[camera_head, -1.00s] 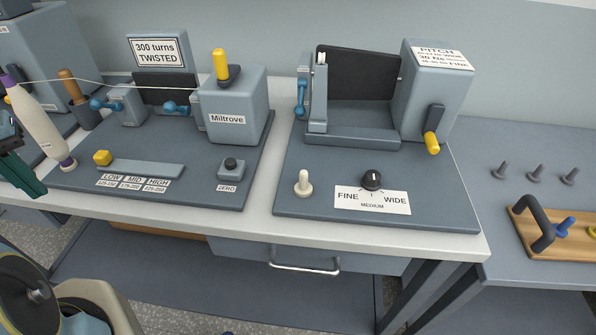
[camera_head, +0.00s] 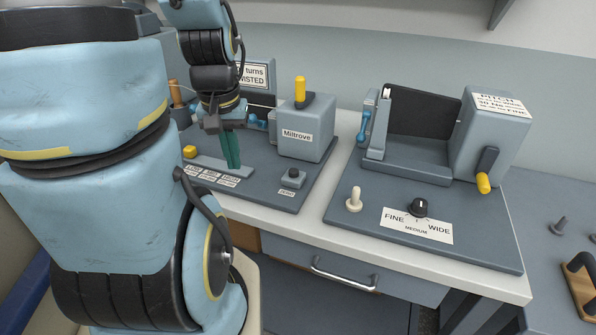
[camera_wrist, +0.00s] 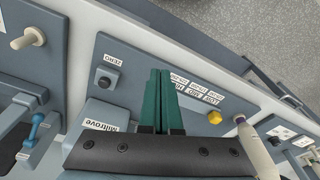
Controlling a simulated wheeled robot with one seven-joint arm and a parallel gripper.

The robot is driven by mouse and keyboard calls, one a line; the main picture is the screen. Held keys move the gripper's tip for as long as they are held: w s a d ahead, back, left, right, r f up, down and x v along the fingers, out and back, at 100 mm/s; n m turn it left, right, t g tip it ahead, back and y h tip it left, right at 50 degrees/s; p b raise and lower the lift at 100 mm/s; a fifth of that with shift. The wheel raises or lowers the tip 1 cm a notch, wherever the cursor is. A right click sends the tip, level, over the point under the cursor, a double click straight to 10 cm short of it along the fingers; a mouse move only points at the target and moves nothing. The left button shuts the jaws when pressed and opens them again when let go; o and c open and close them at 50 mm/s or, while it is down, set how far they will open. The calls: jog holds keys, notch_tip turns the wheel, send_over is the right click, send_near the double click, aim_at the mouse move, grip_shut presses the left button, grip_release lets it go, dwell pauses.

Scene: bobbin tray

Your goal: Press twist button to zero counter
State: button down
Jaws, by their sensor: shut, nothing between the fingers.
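The zero button is a dark round cap on a small grey box (camera_head: 292,177), with a ZERO label (camera_head: 286,193) in front of it, on the blue-grey twister panel. In the wrist view the button box (camera_wrist: 105,77) is left of my fingers, with its label above it. My gripper (camera_head: 233,164) has green fingers pointing down over the panel, left of the zero button and close to the LOW, MID, HIGH labels. In the wrist view my gripper (camera_wrist: 160,72) shows its fingers shut together with nothing between them. They are apart from the button.
The Miltrove box (camera_head: 308,130) with a yellow-topped lever stands behind the button. A yellow knob (camera_head: 189,151) sits left of my gripper. The winder panel (camera_head: 455,250) with a dial and white peg lies to the right. A white bottle-shaped bobbin (camera_wrist: 253,150) shows at the wrist view's lower right.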

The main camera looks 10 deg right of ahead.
jog(key=m, duration=0.2)
notch_tip(320, 180, up, 3)
jog(key=m+t+y+b, duration=0.25)
jog(key=m+y, duration=0.65)
jog(key=m, duration=1.9)
send_over(298, 172)
jog(key=shift+g, duration=0.25)
jog(key=shift+f+b, duration=0.1)
jog(key=shift+b, duration=0.2)
notch_tip(298, 172, down, 7)
jog(key=b, duration=0.8)
jog(key=shift+f, duration=0.85)
jog(key=shift+f, duration=0.2)
